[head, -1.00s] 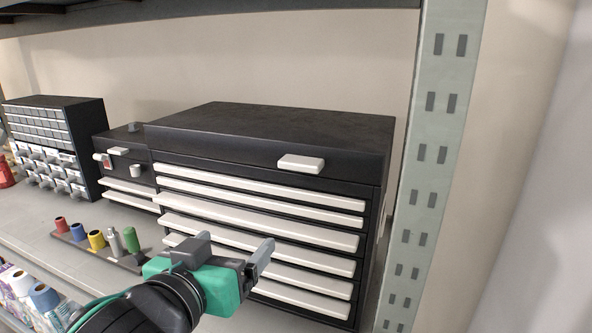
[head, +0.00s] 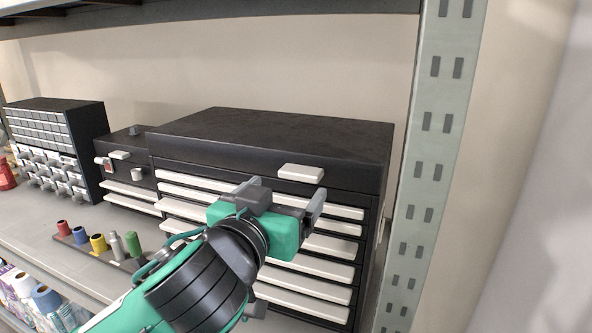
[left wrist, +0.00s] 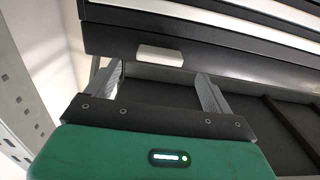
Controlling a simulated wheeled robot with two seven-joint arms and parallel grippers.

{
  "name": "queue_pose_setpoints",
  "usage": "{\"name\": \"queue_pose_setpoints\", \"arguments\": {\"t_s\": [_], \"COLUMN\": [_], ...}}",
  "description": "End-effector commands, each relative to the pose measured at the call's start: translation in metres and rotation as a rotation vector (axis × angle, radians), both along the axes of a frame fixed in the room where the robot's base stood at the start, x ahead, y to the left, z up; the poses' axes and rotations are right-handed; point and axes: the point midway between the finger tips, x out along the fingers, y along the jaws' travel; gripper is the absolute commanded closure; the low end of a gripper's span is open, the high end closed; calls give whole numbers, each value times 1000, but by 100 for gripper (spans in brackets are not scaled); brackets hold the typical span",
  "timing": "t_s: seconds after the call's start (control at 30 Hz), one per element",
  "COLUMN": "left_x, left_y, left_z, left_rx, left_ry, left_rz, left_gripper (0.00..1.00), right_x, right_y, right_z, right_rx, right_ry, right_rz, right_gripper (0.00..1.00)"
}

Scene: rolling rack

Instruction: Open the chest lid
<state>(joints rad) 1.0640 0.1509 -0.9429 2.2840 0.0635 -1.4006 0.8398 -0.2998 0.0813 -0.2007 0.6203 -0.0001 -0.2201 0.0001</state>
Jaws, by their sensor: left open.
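The black chest (head: 165,165) stands on the shelf with its lid (head: 290,130) shut and flat. A white lid handle (head: 300,172) sits on the right part of the lid's front edge. My left gripper (head: 285,189) is open and empty, in front of the chest and just below the handle in the picture. In the left wrist view, the handle (left wrist: 160,55) shows between the two spread fingers (left wrist: 161,78), near their tips; I cannot tell whether they touch it. The gripper and arm hide part of the white drawer fronts. My right gripper is not in view.
A metal upright (head: 425,170) stands close to the chest's right side. A smaller black box (head: 130,160) and a drawer cabinet (head: 60,135) stand to the left. Coloured spools (head: 97,243) stand in front at left. An upper shelf (head: 220,14) runs above, with open space over the lid.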

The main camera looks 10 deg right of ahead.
Motion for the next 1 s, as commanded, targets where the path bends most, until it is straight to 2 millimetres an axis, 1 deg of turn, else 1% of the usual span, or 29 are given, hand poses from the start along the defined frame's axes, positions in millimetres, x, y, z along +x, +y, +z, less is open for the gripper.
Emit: {"name": "queue_pose_setpoints", "arguments": {"t_s": [0.03,0.1,0.3,0.43,0.7,0.73,0.77,0.8,0.97,1.0], "left_x": [10,20,41,46,47,47,47,47,47,47], "left_y": [-5,-13,-27,-31,-32,-32,-32,-32,-32,-32], "left_z": [3,3,2,0,0,0,0,0,0,0], "left_rx": [3,3,0,0,0,0,0,0,0,0], "left_ry": [1,2,0,0,0,0,0,0,0,0], "left_rz": [3,2,1,0,0,0,-1,0,0,0], "left_gripper": [15,15,15,15,15,18,24,32,64,72], "right_x": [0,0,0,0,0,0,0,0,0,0], "right_y": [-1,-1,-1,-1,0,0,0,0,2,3], "right_z": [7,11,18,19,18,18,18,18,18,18], "right_rx": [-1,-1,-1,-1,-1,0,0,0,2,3], "right_ry": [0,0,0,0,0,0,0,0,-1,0], "right_rz": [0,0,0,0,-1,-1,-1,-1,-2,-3], "right_gripper": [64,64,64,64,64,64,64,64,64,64]}}
